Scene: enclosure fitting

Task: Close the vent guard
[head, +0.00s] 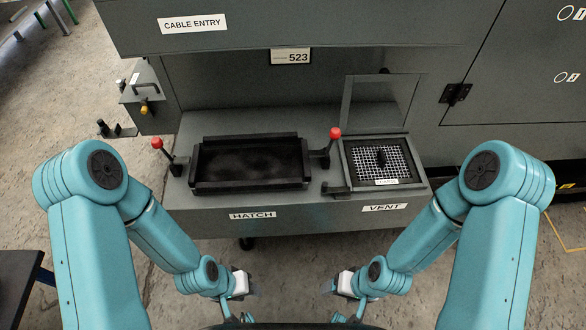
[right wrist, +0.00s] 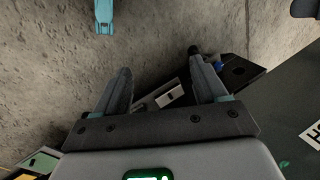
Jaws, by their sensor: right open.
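The vent guard (head: 383,99) is a thin-framed grey panel. It stands raised, roughly upright, at the back edge of the vent. The vent (head: 352,181) is a square frame at the right end of the ledge, with a pale wire mesh (head: 365,160) and a dark part on it. Its label reads VENT. My right gripper (head: 345,284) is low in front of the ledge, apart from the vent and guard. In the right wrist view its fingers (right wrist: 160,65) are spread and empty. My left gripper (head: 240,286) is low and left of it; its jaws are too small to judge.
Left of the vent is a black-rimmed hatch (head: 249,184) with red-knobbed levers (head: 335,134) on both sides. A black bracket (head: 335,189) sits at the vent's left front corner. The CABLE ENTRY panel (head: 240,35) overhangs the back. A grey cabinet (head: 510,80) stands at right.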

